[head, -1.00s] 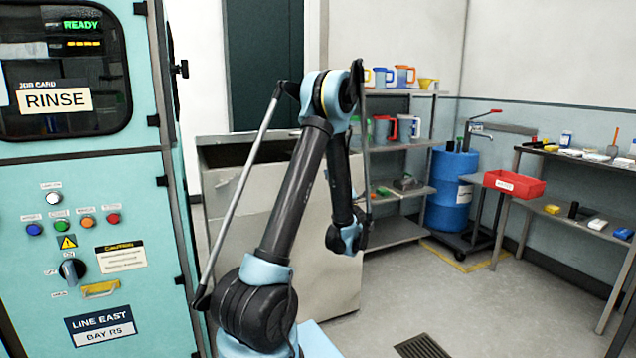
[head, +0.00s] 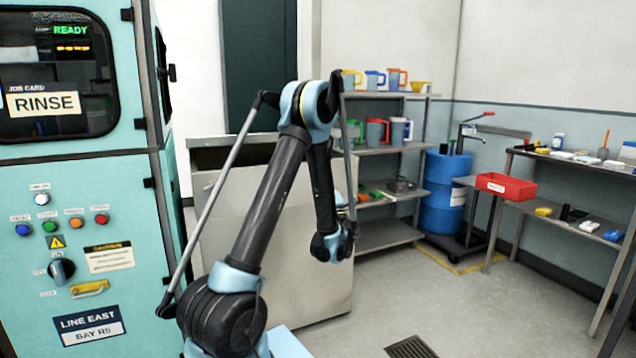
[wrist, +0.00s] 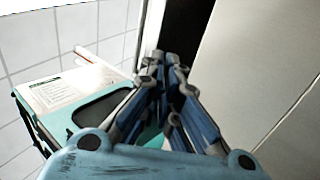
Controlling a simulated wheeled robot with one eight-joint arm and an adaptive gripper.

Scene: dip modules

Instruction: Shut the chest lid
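The chest (head: 305,285) is a large pale grey metal box behind my arm in the head view. A dark gap shows along its top left, under a pale upper edge; my arm hides much of the top, and I cannot clearly make out the lid or its angle. In the wrist view my gripper (wrist: 166,64) has its fingers drawn together, with nothing visible between them. A broad pale grey panel (wrist: 262,65), apparently part of the chest, fills the right side, beside a dark strip. I cannot tell if the fingers touch it. In the head view my gripper is hidden behind my wrist.
A teal rinse cabinet (head: 85,180) stands close on the left. Shelves with jugs (head: 385,150), a blue drum (head: 445,200) and a bench with a red bin (head: 510,186) stand at the right. Floor (head: 450,310) is open at the front right, with a drain grate (head: 411,347).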

